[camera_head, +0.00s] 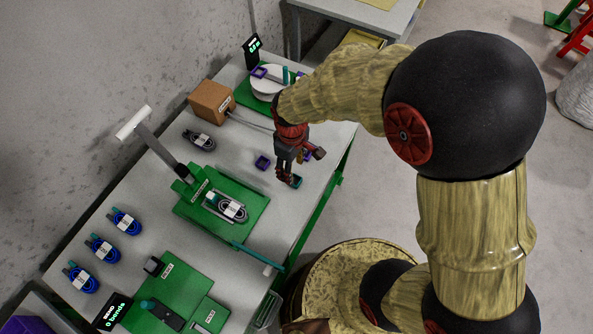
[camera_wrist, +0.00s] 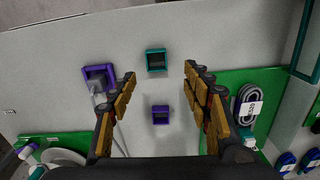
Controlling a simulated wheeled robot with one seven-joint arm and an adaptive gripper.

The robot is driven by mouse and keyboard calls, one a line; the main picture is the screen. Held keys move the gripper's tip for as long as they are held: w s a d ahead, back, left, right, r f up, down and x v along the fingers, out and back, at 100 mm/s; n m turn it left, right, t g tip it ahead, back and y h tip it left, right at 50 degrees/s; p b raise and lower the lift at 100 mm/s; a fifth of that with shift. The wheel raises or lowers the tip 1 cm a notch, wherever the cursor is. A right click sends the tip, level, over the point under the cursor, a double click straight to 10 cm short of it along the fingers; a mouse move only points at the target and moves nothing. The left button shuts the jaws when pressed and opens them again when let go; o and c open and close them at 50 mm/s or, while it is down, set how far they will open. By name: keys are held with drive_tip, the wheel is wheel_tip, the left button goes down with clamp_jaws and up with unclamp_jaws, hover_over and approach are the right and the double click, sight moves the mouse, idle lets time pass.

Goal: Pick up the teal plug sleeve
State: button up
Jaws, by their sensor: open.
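The teal plug sleeve, a small hollow square block (camera_wrist: 155,61), lies on the grey table. In the head view the teal sleeve (camera_head: 296,181) shows by my gripper's lower fingertip, partly hidden. My gripper (camera_head: 301,168) points down over the table, open and empty. In the wrist view the sleeve appears between and slightly beyond the fingertips of my gripper (camera_wrist: 160,71), apart from both fingers. The height gap cannot be told exactly.
One purple sleeve (camera_wrist: 161,114) lies between my fingers in the wrist view; another (camera_wrist: 100,75) is beside the left fingertip. A green fixture (camera_head: 256,222) holds a coiled cable (camera_head: 233,210). A round white scale (camera_head: 267,84) and cardboard box (camera_head: 211,102) stand farther back.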

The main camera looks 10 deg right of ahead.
sight(294, 182)
drive_tip(key=shift+n, duration=0.3)
drive_tip(key=f+b, duration=0.1)
drive_tip(key=f, duration=0.3)
drive_tip(key=f+b, duration=0.2)
drive_tip(key=f, duration=0.2)
drive_tip(key=shift+w+d, duration=0.2)
drive_tip(key=shift+r, duration=0.1)
drive_tip(key=shift+c, duration=0.6)
drive_tip(key=c, duration=0.7)
drive_tip(key=shift+c, duration=0.3)
